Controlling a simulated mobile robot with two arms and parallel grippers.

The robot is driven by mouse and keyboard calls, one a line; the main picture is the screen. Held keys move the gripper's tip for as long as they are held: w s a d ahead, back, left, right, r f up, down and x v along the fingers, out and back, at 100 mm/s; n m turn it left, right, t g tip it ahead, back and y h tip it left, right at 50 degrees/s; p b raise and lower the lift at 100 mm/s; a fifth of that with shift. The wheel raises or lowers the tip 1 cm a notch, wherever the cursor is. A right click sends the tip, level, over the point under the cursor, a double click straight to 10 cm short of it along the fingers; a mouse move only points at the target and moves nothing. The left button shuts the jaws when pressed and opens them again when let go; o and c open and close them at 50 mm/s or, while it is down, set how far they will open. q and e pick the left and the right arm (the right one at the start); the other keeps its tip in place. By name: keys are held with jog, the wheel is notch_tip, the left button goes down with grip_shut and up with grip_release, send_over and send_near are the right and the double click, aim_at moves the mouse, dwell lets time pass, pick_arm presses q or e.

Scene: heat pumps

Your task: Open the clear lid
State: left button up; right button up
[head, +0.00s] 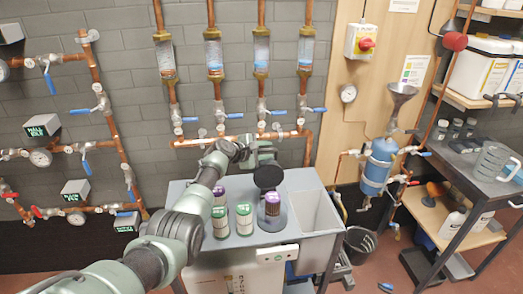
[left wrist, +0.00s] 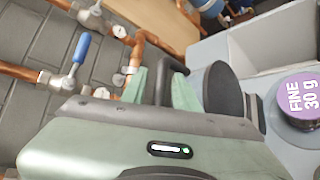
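I cannot make out a clear lid for certain. On the grey cart (head: 245,236), a purple-topped can (head: 272,199) stands in or behind a greyish round holder. A black disc (head: 268,176) stands tilted up just behind it. My left gripper (head: 264,154) is behind and above the disc. In the left wrist view its two green fingers (left wrist: 160,86) are apart, with a dark bar-like handle between them. The black disc (left wrist: 223,90) is beside the right finger, and the purple can top (left wrist: 300,100) is farther right. Contact with the handle is unclear. My right gripper is not in view.
Several green-labelled cans (head: 221,222) stand left of the purple one. A grey open bin (head: 316,214) forms the cart's right side. Copper pipes (head: 240,140) with blue valve handles run along the wall behind. A shelf bench (head: 455,165) stands at the right.

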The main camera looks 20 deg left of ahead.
pick_arm(q)
jog(key=shift+s+d+r+p, duration=0.15)
jog(key=shift+s+d+p, duration=0.1)
jog(key=shift+s+p, duration=0.15)
jog(key=v, duration=0.7)
jog(key=shift+w+a, duration=0.15)
jog(key=shift+a, duration=0.25)
